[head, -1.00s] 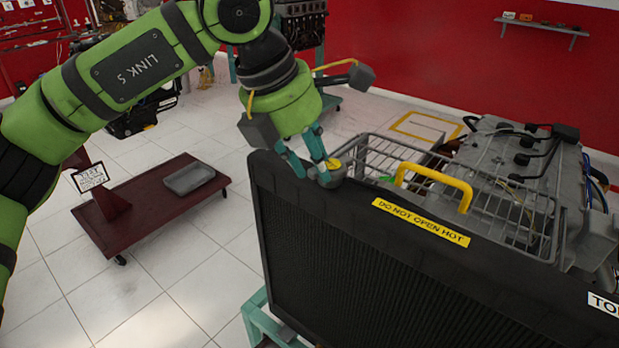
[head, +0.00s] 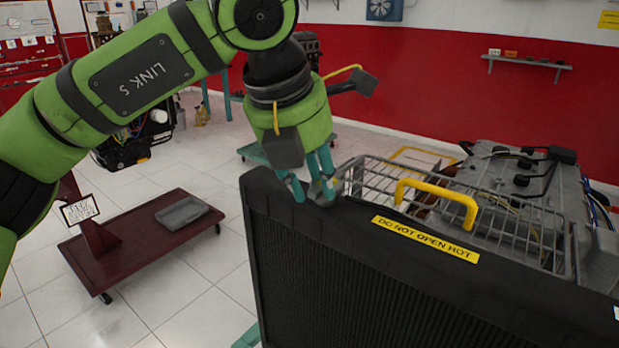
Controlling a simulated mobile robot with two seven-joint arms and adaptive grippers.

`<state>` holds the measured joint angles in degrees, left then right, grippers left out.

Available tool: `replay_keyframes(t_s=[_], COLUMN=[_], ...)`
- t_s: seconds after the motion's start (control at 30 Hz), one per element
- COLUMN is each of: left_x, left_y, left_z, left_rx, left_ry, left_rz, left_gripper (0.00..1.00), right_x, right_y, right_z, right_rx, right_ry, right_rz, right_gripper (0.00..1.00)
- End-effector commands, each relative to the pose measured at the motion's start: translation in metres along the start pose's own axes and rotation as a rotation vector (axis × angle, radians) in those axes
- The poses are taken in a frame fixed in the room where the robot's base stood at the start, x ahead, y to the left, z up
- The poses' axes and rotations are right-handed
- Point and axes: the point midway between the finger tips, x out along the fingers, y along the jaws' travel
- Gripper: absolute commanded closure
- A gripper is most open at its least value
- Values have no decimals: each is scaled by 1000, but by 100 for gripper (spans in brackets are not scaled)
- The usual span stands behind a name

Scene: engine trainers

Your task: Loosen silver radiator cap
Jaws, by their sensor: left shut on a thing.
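The silver radiator cap (head: 324,198) sits at the left end of the top of the black radiator (head: 345,245). My left gripper (head: 314,192) points down onto it with its teal fingers around the cap, and is shut on it. The fingers hide much of the cap. A yellow label reading "DO NOT OPEN HOT" (head: 425,239) is on the radiator's top edge, right of the cap. My right gripper does not show.
A yellow handle (head: 437,195) and a grey wire basket (head: 500,225) stand just behind the radiator, close to the gripper. A grey engine (head: 510,175) is at the right. A dark red cart (head: 140,245) with a grey tray (head: 183,213) is on the floor at left.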

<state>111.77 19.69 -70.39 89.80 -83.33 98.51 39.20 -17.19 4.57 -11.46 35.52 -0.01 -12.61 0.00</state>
Motion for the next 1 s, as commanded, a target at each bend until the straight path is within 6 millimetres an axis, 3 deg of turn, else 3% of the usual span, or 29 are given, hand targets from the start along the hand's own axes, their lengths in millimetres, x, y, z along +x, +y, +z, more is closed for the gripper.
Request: replay_keyframes(t_s=[0.17,0.2,0.23,0.27,0.73,0.87,1.0], left_x=[6,6,6,6,-2,-18,-48], left_y=[-4,-4,-4,-4,-2,-2,-2], left_z=[-5,-5,-4,-4,-1,-1,0], left_rx=[9,9,9,9,4,2,3], left_ry=[22,22,21,21,8,6,4], left_rz=[-8,-8,-8,-8,-7,-7,-6], left_gripper=[100,65,53,49,49,49,49], right_x=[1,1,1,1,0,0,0], right_y=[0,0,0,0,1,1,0], right_z=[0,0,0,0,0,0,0], right_rx=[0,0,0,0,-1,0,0], right_ry=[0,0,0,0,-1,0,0], right_rz=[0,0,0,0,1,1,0], right_gripper=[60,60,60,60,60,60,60])
